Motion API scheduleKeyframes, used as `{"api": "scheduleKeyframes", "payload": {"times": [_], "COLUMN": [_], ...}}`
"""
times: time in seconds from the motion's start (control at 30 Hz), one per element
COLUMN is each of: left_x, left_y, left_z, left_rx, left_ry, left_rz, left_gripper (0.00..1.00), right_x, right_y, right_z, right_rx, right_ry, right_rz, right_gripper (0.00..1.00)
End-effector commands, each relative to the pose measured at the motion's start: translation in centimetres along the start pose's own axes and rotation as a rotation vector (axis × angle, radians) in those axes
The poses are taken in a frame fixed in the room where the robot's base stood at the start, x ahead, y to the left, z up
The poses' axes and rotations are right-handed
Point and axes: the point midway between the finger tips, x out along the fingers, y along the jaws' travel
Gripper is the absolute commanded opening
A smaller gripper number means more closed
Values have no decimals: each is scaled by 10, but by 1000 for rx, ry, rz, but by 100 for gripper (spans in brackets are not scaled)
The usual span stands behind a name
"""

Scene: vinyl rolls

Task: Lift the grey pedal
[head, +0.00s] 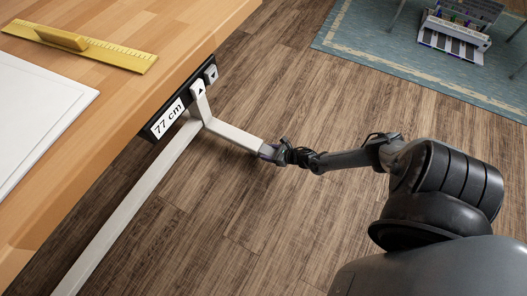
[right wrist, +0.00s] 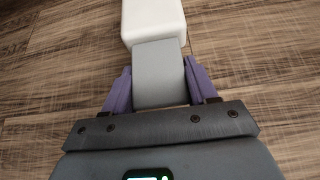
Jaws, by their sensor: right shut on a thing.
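The grey pedal (right wrist: 160,75) is a flat grey block at the end of a white arm (right wrist: 153,18), in the right wrist view. My right gripper (right wrist: 160,88) has its purple fingers on both sides of the pedal and is shut on it. In the head view, the pale arm (head: 236,136) runs from the white bar under the table out to my right gripper (head: 270,152). The gripper mostly hides the pedal's end there. My left gripper is not in view.
A wooden table (head: 150,60) fills the upper left, with a yellow ruler (head: 105,55) and a white board (head: 35,115) on it. A panel (head: 170,118) on its edge reads 77 cm, with arrow buttons. A rack (head: 455,35) stands on a blue rug (head: 380,45). Wooden floor is otherwise clear.

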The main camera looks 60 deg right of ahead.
Motion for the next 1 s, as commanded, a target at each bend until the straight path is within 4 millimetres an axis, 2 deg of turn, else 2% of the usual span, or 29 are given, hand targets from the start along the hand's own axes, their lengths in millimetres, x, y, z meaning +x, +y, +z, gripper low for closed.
{"api": "scheduleKeyframes", "payload": {"times": [0.37,0.4,0.5,0.83,1.0], "left_x": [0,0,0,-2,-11], "left_y": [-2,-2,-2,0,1], "left_z": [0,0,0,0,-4], "left_rx": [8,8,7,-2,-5], "left_ry": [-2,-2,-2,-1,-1], "left_rz": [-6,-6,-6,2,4], "left_gripper": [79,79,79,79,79], "right_x": [-1,-1,-1,-2,-17], "right_y": [-1,-1,-1,0,-1], "right_z": [-1,-1,-1,0,1], "right_rx": [3,3,2,2,1], "right_ry": [5,5,5,4,5], "right_rz": [-2,-2,-2,-1,-1], "right_gripper": [3,63,79,79,79]}}
